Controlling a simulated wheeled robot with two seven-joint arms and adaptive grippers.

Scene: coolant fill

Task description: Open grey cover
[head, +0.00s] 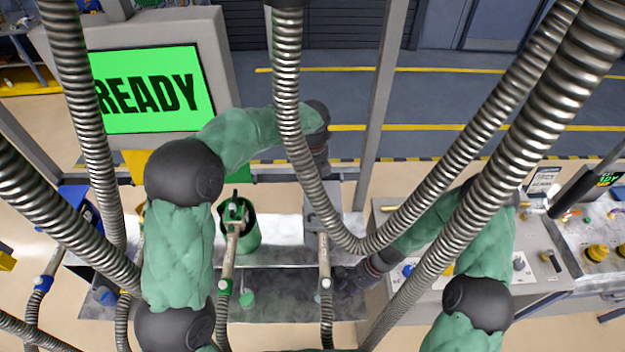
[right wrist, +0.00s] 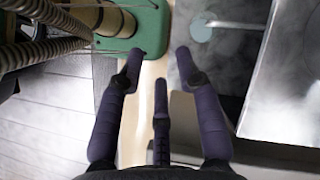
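My right gripper (head: 352,281) is low at the centre of the head view, beside a nozzle on a hose (head: 325,265). In the right wrist view its dark fingers (right wrist: 160,66) are spread, with nothing held between them. A flat grey panel (right wrist: 287,75) with a pale metal edge lies to their right; I cannot tell whether it is the grey cover. A grey upright box (head: 322,205) stands in the middle of the head view. My left gripper (head: 318,160) is above that box, partly behind a hose, and its fingers are unclear.
A green container (head: 240,228) with a nozzle in front stands left of the box. A screen (head: 150,90) reads READY. Ribbed metal hoses (head: 287,80) cross the view. A control panel (head: 530,268) is at the right. Mist covers parts of the right wrist view.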

